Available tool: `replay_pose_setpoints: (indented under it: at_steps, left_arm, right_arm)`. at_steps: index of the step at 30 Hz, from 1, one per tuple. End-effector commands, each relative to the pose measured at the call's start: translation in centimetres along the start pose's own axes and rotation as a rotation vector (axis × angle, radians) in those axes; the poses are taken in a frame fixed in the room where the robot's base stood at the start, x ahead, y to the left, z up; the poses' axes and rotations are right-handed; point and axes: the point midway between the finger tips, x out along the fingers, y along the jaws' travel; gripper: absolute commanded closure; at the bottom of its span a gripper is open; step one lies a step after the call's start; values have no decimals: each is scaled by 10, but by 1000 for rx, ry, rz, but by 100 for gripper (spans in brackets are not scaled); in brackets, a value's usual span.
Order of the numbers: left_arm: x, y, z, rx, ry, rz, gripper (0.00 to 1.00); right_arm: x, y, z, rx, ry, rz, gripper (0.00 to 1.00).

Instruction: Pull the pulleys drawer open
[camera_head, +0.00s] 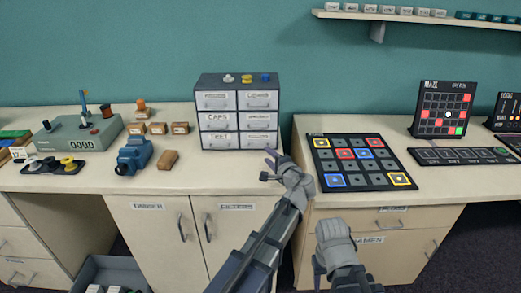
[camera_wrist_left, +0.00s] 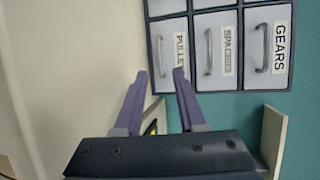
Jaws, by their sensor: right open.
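The pulleys drawer (camera_head: 259,142) is the bottom right drawer of a small grey cabinet (camera_head: 237,78) on the light worktop, and it looks shut. In the left wrist view, turned sideways, its front (camera_wrist_left: 170,30) bears a partly visible "PULLE" label and a grey bar handle (camera_wrist_left: 161,52). My left gripper (camera_head: 272,164) is in front of and below this drawer. Its two fingers (camera_wrist_left: 160,76) are apart, one to each side of the handle's line, with nothing visible between them. I cannot tell whether they touch the handle. My right gripper (camera_head: 335,250) is open, low in front of the right-hand counter.
The drawers labelled "SPA..." (camera_wrist_left: 216,75) and "GEARS" (camera_wrist_left: 258,80) are stacked above. Small items stand on the cabinet top. A blue device (camera_head: 134,155) and a brown block (camera_head: 168,160) lie left. A board with coloured squares (camera_head: 347,180) lies right, across a counter gap.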

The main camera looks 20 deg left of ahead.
Motion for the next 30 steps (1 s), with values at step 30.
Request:
replay_pose_setpoints:
  at_steps: [30]
  left_arm:
    - [68,0,0,0,-1,0,78]
  right_arm:
    - [14,-1,-1,0,0,0,50]
